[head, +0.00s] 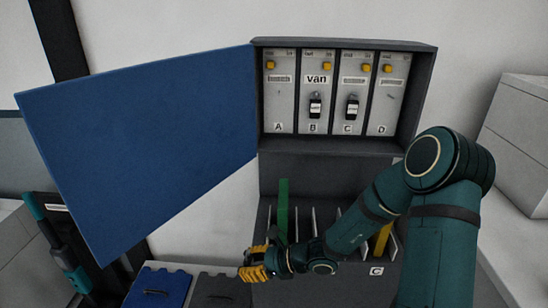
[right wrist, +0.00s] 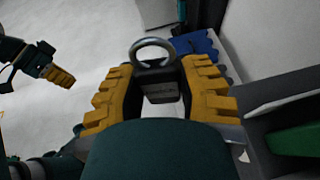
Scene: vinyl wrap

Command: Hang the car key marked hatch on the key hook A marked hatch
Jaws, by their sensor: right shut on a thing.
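My right gripper (head: 256,264) is low in front of the rack below the cabinet. In the right wrist view, its yellow fingers (right wrist: 160,95) are shut on a dark car key (right wrist: 160,92) with a metal ring (right wrist: 152,44). The key's marking is too small to read. In the cabinet, panel A (head: 279,108) is at the far left, with a small label I cannot read and no key hanging on it. My left gripper (right wrist: 60,75) shows at the left of the right wrist view; its opening is unclear.
The cabinet's blue door (head: 145,145) stands open to the left. Dark keys hang on panel B (head: 315,106), labelled van, and panel C (head: 352,107). Panel D (head: 387,107) has no key. Below is a slotted rack with a green item (head: 283,212) and a yellow item (head: 382,240).

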